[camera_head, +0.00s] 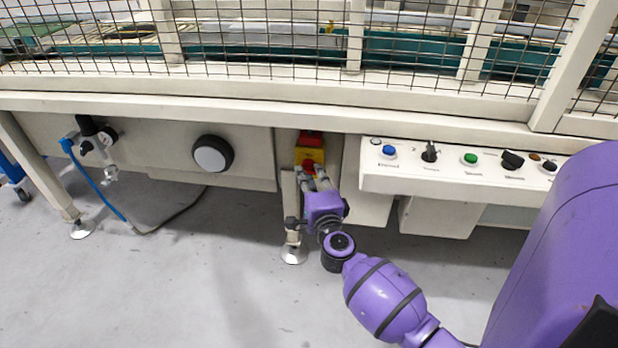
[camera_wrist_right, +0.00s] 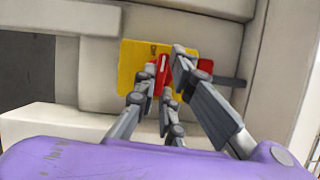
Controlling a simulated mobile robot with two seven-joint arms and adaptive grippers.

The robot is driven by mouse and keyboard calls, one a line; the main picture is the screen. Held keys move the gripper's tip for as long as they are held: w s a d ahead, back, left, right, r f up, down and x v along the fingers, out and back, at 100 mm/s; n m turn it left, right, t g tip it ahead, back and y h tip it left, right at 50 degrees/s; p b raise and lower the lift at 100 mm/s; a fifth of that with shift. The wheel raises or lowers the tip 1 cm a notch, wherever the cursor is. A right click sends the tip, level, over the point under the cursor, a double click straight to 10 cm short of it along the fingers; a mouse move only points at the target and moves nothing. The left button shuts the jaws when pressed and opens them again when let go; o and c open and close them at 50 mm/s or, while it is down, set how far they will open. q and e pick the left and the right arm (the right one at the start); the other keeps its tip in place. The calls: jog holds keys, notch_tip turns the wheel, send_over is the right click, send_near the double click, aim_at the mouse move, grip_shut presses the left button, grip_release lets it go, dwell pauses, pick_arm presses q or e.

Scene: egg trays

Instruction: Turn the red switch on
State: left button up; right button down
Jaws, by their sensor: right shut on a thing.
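The red switch (camera_head: 308,167) sits on a yellow plate (camera_head: 301,155) on the machine's front, below the long pale beam. In the right wrist view the red switch (camera_wrist_right: 161,72) has a white mark, and its handle runs roughly up and down the picture. The yellow plate (camera_wrist_right: 130,65) shows behind it. My right gripper (camera_head: 314,178) reaches up to the plate from below. In the wrist view its grey fingers (camera_wrist_right: 166,80) are closed on the red switch handle and partly cover it. My left gripper is not in view.
A white control panel (camera_head: 375,178) with several buttons and knobs juts out to the right. A round black and white knob (camera_head: 212,155) is on the left panel. A machine leg (camera_head: 290,205) stands close beside my gripper. The grey floor (camera_head: 190,290) in front is clear.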

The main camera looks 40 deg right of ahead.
jog(key=shift+f+m+b, duration=0.3)
jog(key=shift+b, duration=0.05)
pick_arm(q)
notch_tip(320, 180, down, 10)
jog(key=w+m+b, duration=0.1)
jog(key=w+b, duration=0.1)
jog(key=b, duration=0.9)
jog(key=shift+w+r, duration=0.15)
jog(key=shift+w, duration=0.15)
pick_arm(e)
jog(key=shift+w+a+f+m+g+h, duration=0.1)
jog(key=shift+m+g+h, duration=0.15)
jog(key=shift+m+h, duration=2.25)
jog(key=shift+w+a+r+m+g+h, duration=0.15)
jog(key=shift+m+h, duration=0.3)
jog(key=shift+m, duration=4.05)
jog(key=shift+w+a+f+m+g+h, duration=0.25)
jog(key=shift+m+h, duration=1.2)
jog(key=shift+m, duration=2.05)
jog(key=shift+s+d+r, duration=0.1)
jog(key=shift+s+d, duration=0.05)
jog(key=c, duration=1.8)
grip_release()
jog(key=shift+c, duration=0.2)
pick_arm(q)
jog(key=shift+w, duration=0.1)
pick_arm(e)
jog(key=shift+g, duration=0.25)
